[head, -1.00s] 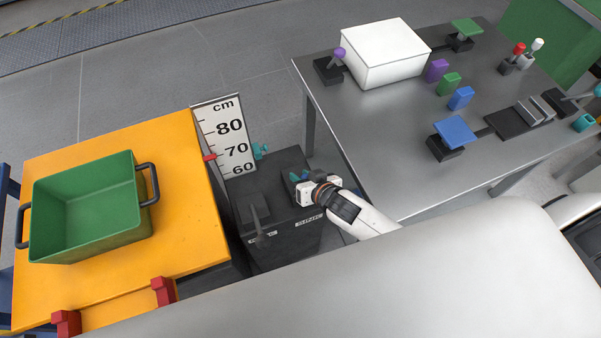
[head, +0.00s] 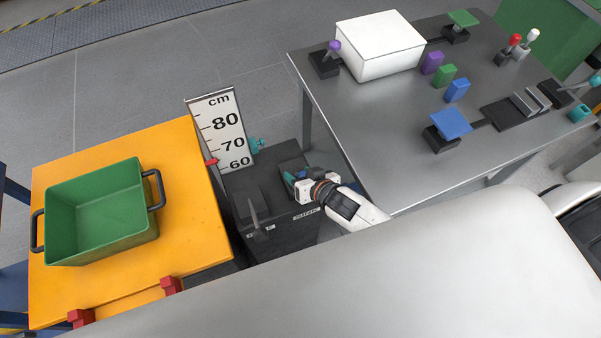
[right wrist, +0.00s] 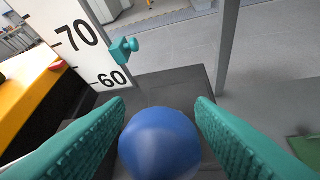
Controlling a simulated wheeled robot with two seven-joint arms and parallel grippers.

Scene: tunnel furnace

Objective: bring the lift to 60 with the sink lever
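The lift is a yellow platform (head: 190,220) at the left of the head view. Its red pointer (head: 211,162) stands between the 70 and 60 marks of the cm scale (head: 216,125). The sink lever's blue ball knob (right wrist: 160,143) fills the gap between the teal fingers of my right gripper (right wrist: 160,105), which is shut on it. In the head view my right gripper (head: 300,187) is at the right-hand lever of the dark control box (head: 285,228) and hides most of that lever. My left gripper is out of view.
A green tub (head: 100,215) stands on the platform. A second, black lever (head: 257,218) is on the box's left. A teal knob (head: 257,145) is beside the scale. A grey table (head: 390,130) with a white box (head: 380,47) and several levers stands to the right.

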